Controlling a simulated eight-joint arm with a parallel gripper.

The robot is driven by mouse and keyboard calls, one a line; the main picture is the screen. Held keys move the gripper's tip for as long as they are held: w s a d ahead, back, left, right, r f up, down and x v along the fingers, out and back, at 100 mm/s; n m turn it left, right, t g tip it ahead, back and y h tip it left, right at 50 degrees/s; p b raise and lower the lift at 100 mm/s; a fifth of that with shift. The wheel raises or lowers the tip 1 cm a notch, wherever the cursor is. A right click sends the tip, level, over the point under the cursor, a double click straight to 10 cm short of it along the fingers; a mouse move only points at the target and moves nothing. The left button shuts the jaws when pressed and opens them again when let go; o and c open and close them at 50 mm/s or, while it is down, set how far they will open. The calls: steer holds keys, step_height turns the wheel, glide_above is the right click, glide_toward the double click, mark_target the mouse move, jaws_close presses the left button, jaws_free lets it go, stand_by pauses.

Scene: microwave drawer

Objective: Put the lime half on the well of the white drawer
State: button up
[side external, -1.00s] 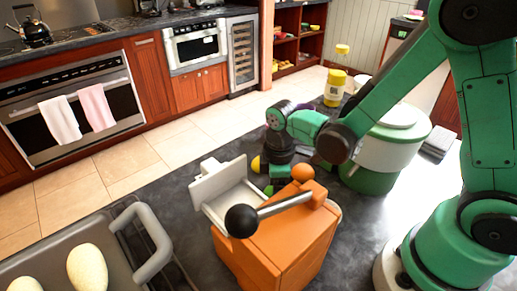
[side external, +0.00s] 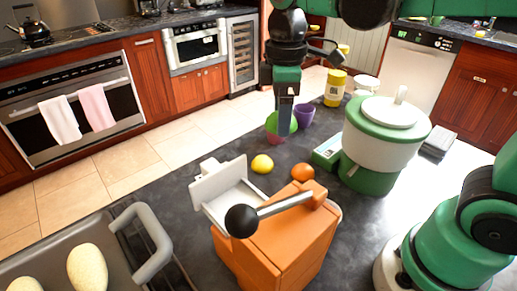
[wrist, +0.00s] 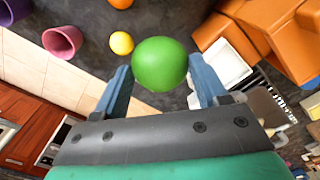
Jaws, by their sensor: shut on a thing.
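The green lime half (wrist: 160,63) is between the two blue fingers of my gripper (wrist: 163,82) in the wrist view, its rounded side showing. In the side external view, the lime half (side external: 270,121) shows beside the fingers of my gripper (side external: 284,126), which point down and are raised above the counter. My gripper is shut on it. The white drawer (side external: 236,199) stands open at the left of the orange machine (side external: 280,245), its shallow well empty. The drawer (wrist: 224,66) also shows right of the lime in the wrist view.
A lemon (side external: 262,163) and an orange (side external: 302,172) lie behind the drawer. A purple cup (side external: 305,113) stands farther back. The green-and-white pot (side external: 385,135) is at the right. The machine's black-knobbed lever (side external: 242,221) juts out in front of the drawer. A tray (side external: 120,250) is at the left.

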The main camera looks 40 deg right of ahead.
steer(key=shift+r, duration=0.95)
steer(key=shift+w+d+r+m, duration=0.1)
steer(key=shift+w+r+m, duration=0.1)
steer(key=shift+m, duration=0.1)
steer(key=shift+w+d+m, duration=0.2)
steer(key=shift+w+m, duration=0.15)
steer(key=shift+m, duration=0.25)
steer(key=w+d+f+m, duration=0.2)
steer(key=w+m, duration=0.1)
steer(key=m, duration=0.4)
step_height(320, 180, up, 12)
steer(key=r+n, duration=0.1)
steer(key=n, duration=0.3)
glide_above(235, 191)
steer(key=s+a, duration=0.2)
steer(key=f, duration=2)
steer(key=shift+s+d, duration=0.15)
steer(key=shift+d, duration=0.05)
steer(key=shift+f, duration=0.2)
steer(key=shift+f, duration=0.35)
